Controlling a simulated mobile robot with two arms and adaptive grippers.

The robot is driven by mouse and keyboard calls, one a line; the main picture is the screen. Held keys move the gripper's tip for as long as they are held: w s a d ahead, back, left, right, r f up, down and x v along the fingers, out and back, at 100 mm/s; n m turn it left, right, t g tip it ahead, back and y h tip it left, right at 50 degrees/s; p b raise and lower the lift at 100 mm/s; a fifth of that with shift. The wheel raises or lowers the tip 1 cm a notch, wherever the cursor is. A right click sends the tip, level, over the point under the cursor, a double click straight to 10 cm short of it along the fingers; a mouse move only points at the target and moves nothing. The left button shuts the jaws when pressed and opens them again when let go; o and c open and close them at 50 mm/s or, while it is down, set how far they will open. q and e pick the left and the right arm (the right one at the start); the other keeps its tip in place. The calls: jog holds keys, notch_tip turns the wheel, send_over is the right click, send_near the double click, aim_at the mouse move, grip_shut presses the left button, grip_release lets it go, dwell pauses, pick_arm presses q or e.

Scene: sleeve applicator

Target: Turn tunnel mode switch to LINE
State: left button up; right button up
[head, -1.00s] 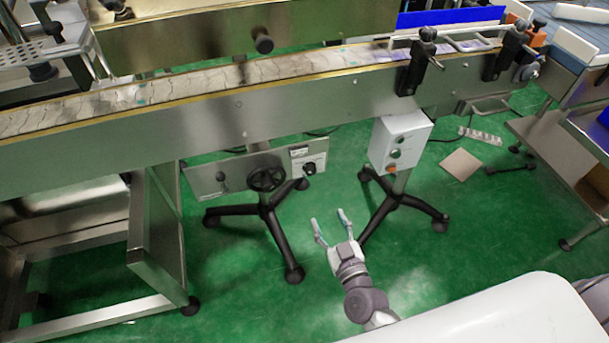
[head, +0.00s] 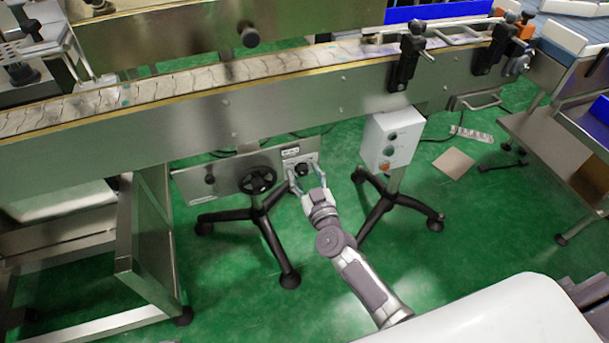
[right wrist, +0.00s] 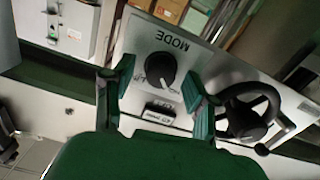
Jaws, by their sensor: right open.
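The mode switch is a black rotary knob (right wrist: 160,70) on a light plate (right wrist: 190,42) marked MODE, upside down in the right wrist view. A pale pointer line shows on the knob; I cannot read which label it points at. In the head view the knob (head: 302,170) sits on the panel below the conveyor. My right gripper (head: 303,176) is open in front of it. In the right wrist view its green fingertips (right wrist: 160,88) stand on both sides of the knob, apart from it as far as I can see. My left gripper is not in view.
A black handwheel (head: 258,180) is beside the mode plate, close to one finger in the right wrist view. A white control box (head: 391,140) on a stand is to the right. The conveyor (head: 240,115) runs above. Black stand legs spread over the green floor.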

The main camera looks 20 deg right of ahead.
jog(key=shift+w, duration=0.15)
grip_shut()
